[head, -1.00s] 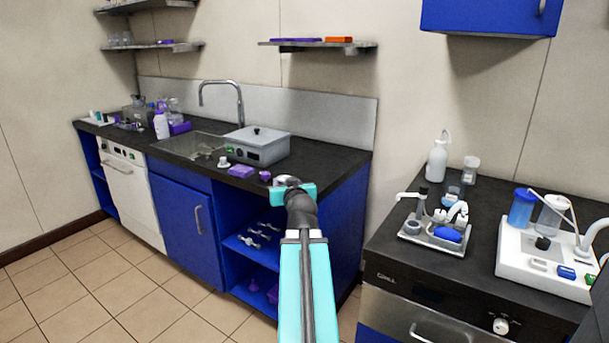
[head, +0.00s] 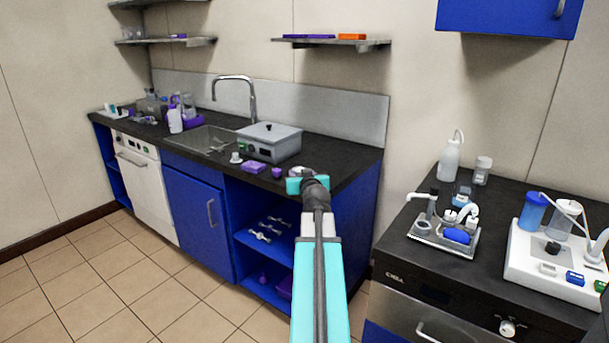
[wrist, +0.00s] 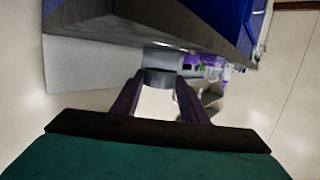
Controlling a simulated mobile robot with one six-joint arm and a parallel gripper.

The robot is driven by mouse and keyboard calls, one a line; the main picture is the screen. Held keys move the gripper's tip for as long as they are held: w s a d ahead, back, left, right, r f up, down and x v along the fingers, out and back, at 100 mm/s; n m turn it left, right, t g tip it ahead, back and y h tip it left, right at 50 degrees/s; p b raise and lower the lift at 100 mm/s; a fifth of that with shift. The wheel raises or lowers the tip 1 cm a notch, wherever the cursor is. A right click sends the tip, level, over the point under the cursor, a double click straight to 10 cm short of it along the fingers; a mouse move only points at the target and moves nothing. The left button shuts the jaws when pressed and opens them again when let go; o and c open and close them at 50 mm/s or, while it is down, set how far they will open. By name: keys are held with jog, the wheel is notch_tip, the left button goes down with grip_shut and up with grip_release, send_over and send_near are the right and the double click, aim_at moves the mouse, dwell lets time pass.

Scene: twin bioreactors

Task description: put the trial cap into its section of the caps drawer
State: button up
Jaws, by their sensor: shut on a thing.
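My gripper (wrist: 160,84) is shut on a small grey round piece, which I take to be the trial cap (wrist: 161,76). In the wrist view it sits between the two dark fingertips, close to the counter's edge; I cannot tell whether it touches anything. In the head view my gripper (head: 306,184) is at the right end of the sink counter, and the fingers are mostly hidden behind its turquoise body. I cannot make out the caps drawer or its sections in either view.
The dark sink counter (head: 335,155) holds a grey box device (head: 269,142), a purple block (head: 253,167) and a small purple piece (head: 277,173). Blue open shelves lie below. A second bench (head: 410,258) with bioreactor equipment stands to the right. Tiled floor is free at lower left.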

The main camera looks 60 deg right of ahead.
jog(key=w+d, duration=0.1)
jog(key=d, duration=0.2)
jog(key=w+d, duration=0.1)
jog(key=d, duration=0.2)
jog(key=w+d+f, duration=0.1)
jog(key=w+d, duration=0.1)
jog(key=d, duration=0.1)
jog(key=shift+w, duration=0.1)
dwell(0.3)
jog(key=shift+f, duration=1.75)
jog(key=shift+f+b, duration=0.15)
jog(key=shift+b, duration=0.25)
jog(key=o, duration=1)
jog(key=shift+r+p, duration=0.25)
jog(key=shift+p, duration=0.05)
